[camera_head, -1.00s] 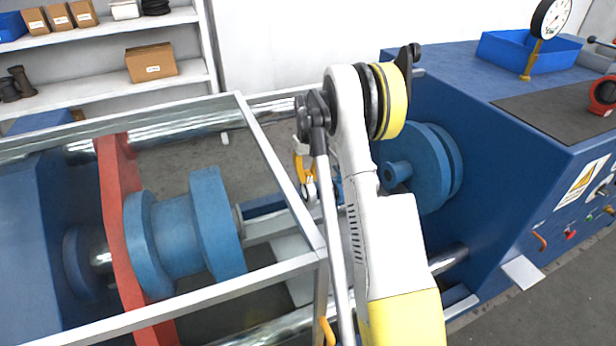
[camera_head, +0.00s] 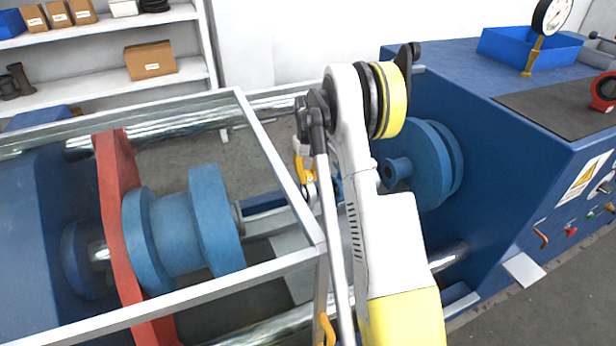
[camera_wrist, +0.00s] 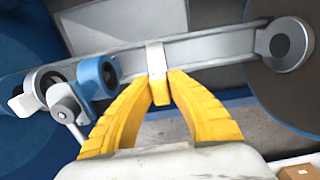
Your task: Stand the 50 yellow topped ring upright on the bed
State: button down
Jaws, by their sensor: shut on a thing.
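My gripper (camera_wrist: 160,80) has its two yellow fingers closed together in the wrist view. A small yellow piece (camera_wrist: 159,93) sits between the fingertips, with a narrow light-grey strip (camera_wrist: 155,57) beyond it. These look like the top and edge-on body of the 50 yellow-topped ring, upright over the bed (camera_wrist: 215,46). I cannot tell whether it touches the bed. In the head view my gripper (camera_head: 305,170) is mostly hidden behind my arm, above the grey bed (camera_head: 268,222) between the blue flanges.
A round grey boss (camera_wrist: 285,44) is at right. The blue flanged spool (camera_head: 180,230) and red plate (camera_head: 118,200) stand left; a blue flange (camera_head: 432,165) stands right. A metal guard frame (camera_head: 285,165) crosses in front.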

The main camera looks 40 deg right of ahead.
jog(key=shift+f+b, duration=0.85)
jog(key=shift+f, duration=0.45)
dwell(2.5)
jog(key=c, duration=1.9)
grip_release()
jog(key=shift+o, duration=0.6)
jog(key=o, duration=0.6)
notch_tip(320, 180, up, 12)
jog(key=shift+r, duration=0.1)
